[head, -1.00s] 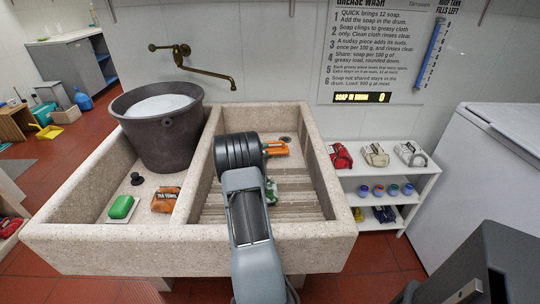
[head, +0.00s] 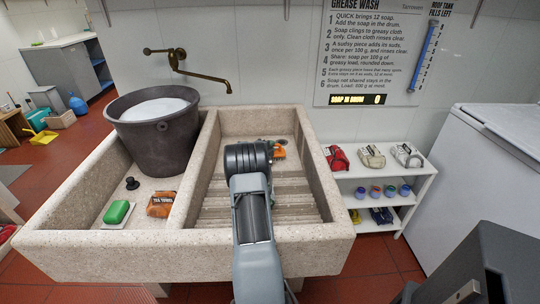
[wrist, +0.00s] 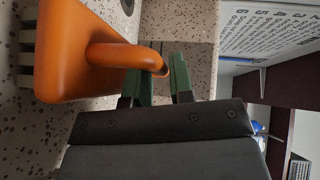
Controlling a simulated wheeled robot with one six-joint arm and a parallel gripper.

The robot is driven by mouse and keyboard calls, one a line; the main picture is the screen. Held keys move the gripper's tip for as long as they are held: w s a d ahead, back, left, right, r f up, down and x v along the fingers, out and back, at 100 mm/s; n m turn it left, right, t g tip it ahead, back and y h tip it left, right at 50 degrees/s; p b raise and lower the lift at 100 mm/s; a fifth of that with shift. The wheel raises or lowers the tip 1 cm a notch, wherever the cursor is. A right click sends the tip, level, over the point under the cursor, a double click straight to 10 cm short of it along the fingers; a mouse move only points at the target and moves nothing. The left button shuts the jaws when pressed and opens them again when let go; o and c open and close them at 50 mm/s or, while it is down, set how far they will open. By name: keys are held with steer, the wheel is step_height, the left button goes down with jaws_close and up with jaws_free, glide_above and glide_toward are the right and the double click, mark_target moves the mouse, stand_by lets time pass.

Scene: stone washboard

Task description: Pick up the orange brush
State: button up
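The orange brush (head: 279,152) lies at the back of the right, ribbed basin, partly hidden behind my arm in the head view. In the wrist view the brush (wrist: 75,55) is close at the left, with pale bristles at its far left edge and a curved handle reaching right. My gripper (wrist: 158,78) has green fingers, which stand apart with a visible gap. The handle's end lies at the gap near the fingertips; I cannot tell whether it touches them. In the head view the fingers are hidden behind my arm.
The stone sink's rim (head: 190,250) surrounds both basins. The left basin holds a dark bucket (head: 158,130), a green soap (head: 117,212) and an orange tea-towel pack (head: 162,204). A white shelf (head: 385,172) and a white chest (head: 480,180) stand to the right.

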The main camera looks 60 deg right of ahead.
jaws_close()
